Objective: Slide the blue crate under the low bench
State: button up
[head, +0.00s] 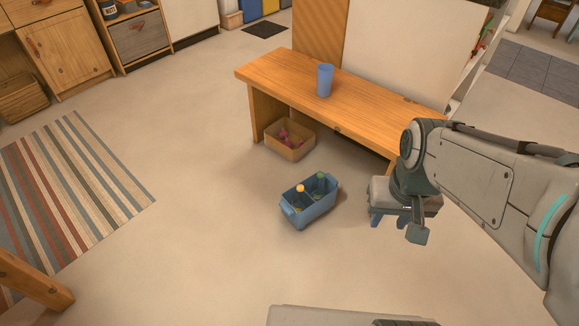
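The blue crate (312,208) stands upright on the open floor in front of the low wooden bench (350,98), outside its underside. An orange ball and a green item show inside it. The crate's near left end has a pull or handle. The bench has a panel leg at its left end; its right end is partly hidden by my arm. My gripper (389,221) is to the right of the crate, apart from it and near the bench's right end. Its two fingers look spread, with nothing visible between them.
A tan box (290,140) with pink items sits at the left part of the bench's underside. A blue cup (325,80) stands on the bench top. A striped rug (70,190) lies at left. The floor around the crate is clear.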

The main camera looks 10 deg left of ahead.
aim_at(314, 209)
jog(key=u, duration=0.35)
jog(key=k, duration=0.75)
jog(key=z, duration=0.55)
jog(key=i, duration=1.25)
jog(key=u, duration=0.6)
jog(key=i, duration=0.4)
jog(key=u, duration=0.45)
